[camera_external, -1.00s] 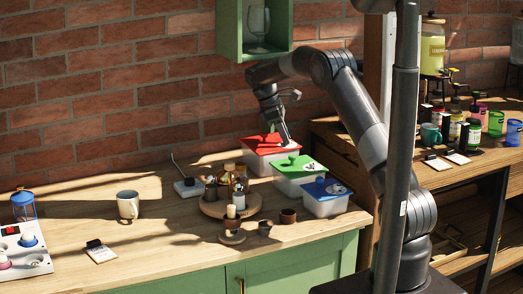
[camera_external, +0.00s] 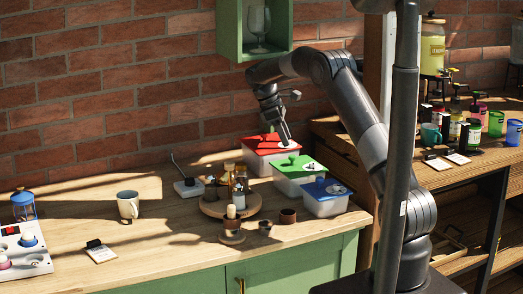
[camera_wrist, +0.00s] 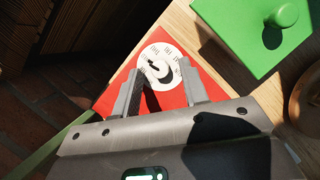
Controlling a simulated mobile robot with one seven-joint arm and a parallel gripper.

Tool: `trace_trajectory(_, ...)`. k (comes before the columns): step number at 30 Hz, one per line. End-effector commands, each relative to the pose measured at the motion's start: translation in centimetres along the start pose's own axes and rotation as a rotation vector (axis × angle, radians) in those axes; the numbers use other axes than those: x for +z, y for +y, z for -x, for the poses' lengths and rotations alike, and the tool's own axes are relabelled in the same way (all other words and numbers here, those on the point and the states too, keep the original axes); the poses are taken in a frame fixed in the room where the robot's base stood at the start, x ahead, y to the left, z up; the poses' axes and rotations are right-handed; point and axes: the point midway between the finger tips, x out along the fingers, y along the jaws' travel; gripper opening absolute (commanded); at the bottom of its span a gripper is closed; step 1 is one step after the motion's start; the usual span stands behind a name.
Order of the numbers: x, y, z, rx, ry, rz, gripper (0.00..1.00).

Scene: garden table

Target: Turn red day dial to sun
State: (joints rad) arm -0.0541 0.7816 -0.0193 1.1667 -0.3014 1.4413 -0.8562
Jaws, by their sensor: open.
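The red lid (camera_external: 268,145) tops a clear box at the back right of the green cabinet's counter. In the external view my gripper (camera_external: 286,140) is low over the red lid. Whether the fingers touch the knob, and which day it points at, I cannot tell.
A green-lidded box (camera_external: 299,166) and a blue-lidded box (camera_external: 326,190) stand in front of the red one. The green lid's round knob (camera_wrist: 282,14) is close by in the wrist view. A wooden tray (camera_external: 213,209) with bottles is to the left. The brick wall is close behind.

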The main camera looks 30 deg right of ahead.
Motion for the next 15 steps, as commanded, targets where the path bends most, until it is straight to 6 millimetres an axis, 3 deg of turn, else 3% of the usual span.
trace_trajectory(8,0.04,-0.15,0.10,0.029,0.000,0.069,0.40)
trace_trajectory(15,0.16,-0.48,0.09,0.139,0.001,0.334,0.40)
